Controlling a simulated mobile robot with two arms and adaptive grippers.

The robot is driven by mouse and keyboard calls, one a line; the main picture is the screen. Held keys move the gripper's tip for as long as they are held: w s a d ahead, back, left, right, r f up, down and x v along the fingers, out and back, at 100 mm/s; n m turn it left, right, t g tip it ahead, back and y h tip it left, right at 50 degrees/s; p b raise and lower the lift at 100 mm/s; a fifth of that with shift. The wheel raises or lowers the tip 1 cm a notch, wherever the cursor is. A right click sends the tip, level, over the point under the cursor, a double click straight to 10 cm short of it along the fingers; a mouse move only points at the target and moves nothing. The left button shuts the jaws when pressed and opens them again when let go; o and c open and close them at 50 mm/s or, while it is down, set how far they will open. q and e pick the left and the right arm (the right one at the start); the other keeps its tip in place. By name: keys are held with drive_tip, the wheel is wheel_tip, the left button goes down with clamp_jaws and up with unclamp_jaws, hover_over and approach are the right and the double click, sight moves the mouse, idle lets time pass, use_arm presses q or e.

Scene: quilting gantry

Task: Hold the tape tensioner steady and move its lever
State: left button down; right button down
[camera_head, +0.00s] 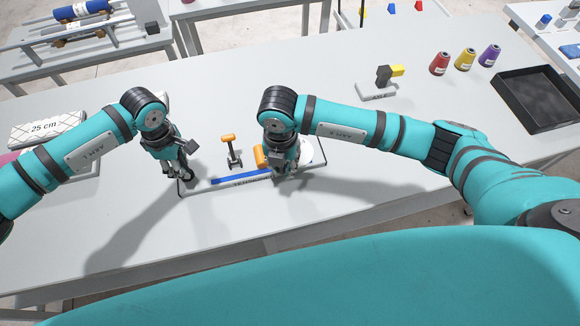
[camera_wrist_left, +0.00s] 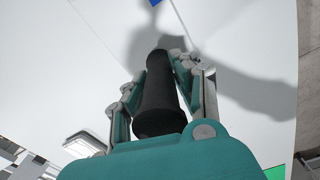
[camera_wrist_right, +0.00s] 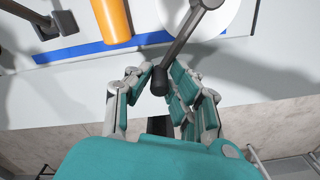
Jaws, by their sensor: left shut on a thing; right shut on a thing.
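The tape tensioner is a low white base (camera_head: 213,190) with a blue tape strip (camera_head: 233,179) along it, an orange-topped post (camera_head: 229,140) and a white disc (camera_head: 315,152). My left gripper (camera_head: 178,173) is at its left end, shut on a black handle (camera_wrist_left: 160,95). My right gripper (camera_head: 283,170) is at the right part, over the front edge. In the right wrist view a dark lever (camera_wrist_right: 186,38) runs down from the white disc, and its rounded end is between my right fingers (camera_wrist_right: 160,85). An orange cylinder (camera_wrist_right: 112,20) stands beside the disc.
A small stand with a yellow-tipped dark piece (camera_head: 385,78) is behind on the right. Red, yellow and purple thread cones (camera_head: 465,60) and a black tray (camera_head: 540,98) are further right. The table front is clear.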

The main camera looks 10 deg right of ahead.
use_arm(q)
drive_tip(key=shift+s+d+f, duration=0.25)
drive_tip(key=shift+s, duration=0.05)
use_arm(e)
drive_tip(key=shift+w+a+r, duration=0.1)
drive_tip(key=shift+w+a, duration=0.25)
drive_tip(key=shift+a, duration=0.3)
drive_tip(key=shift+w+a, duration=0.1)
drive_tip(key=shift+a, duration=0.05)
drive_tip(key=c, duration=1.4)
unclamp_jaws()
drive_tip(key=shift+c, duration=0.2)
use_arm(q)
drive_tip(key=shift+a, duration=0.2)
use_arm(e)
drive_tip(key=shift+o, duration=1)
drive_tip(key=shift+r, duration=0.2)
use_arm(q)
drive_tip(key=shift+w+a, duration=0.1)
use_arm(e)
wheel_tip(320, 180, up, 12)
drive_tip(key=shift+f, duration=0.2)
